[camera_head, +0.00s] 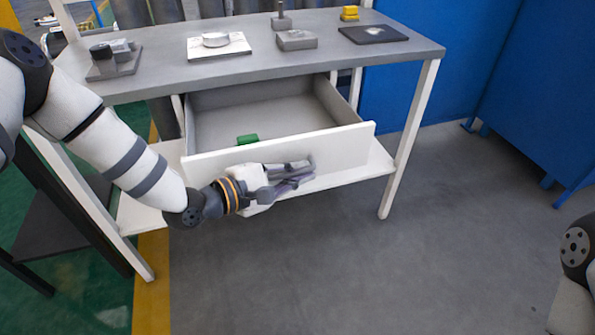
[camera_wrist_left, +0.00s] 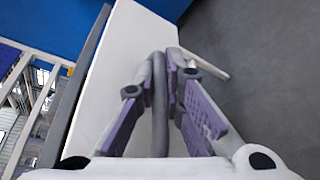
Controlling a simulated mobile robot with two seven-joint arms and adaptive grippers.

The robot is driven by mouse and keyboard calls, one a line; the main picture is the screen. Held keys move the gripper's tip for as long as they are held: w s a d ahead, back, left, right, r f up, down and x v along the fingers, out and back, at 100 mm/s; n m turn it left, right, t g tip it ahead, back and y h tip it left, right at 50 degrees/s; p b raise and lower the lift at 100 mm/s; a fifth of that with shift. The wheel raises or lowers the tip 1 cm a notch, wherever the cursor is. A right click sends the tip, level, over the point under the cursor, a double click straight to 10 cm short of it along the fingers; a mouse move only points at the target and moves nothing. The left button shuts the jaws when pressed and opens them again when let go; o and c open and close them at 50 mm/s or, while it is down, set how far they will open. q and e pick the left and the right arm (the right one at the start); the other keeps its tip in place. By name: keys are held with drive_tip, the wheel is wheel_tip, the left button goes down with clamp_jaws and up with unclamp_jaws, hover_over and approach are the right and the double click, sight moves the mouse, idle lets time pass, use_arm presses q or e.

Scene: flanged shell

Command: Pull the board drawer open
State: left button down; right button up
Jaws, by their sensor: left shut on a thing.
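The board drawer (camera_head: 342,147) is pulled out from under the grey table, with its white front facing me and its grey inside showing. A small green block (camera_head: 247,139) lies inside it against the front panel. My left gripper (camera_head: 302,173) is at the drawer's front. In the left wrist view its fingers (camera_wrist_left: 170,75) are shut on the grey bar handle (camera_wrist_left: 160,110) of the drawer front (camera_wrist_left: 122,65). My right gripper is out of view; only part of my right arm shows at the right edge of the head view.
The table top (camera_head: 150,65) holds a white plate with a round part (camera_head: 218,46), grey blocks (camera_head: 296,40), a black mat (camera_head: 373,34) and yellow pieces (camera_head: 349,13). A white lower shelf (camera_head: 345,177) lies beneath the drawer. The floor (camera_head: 330,270) in front is clear.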

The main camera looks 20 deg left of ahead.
use_arm(q)
drive_tip(key=c, duration=1.7)
unclamp_jaws()
drive_tip(key=shift+a, duration=0.1)
drive_tip(key=v, duration=1.2)
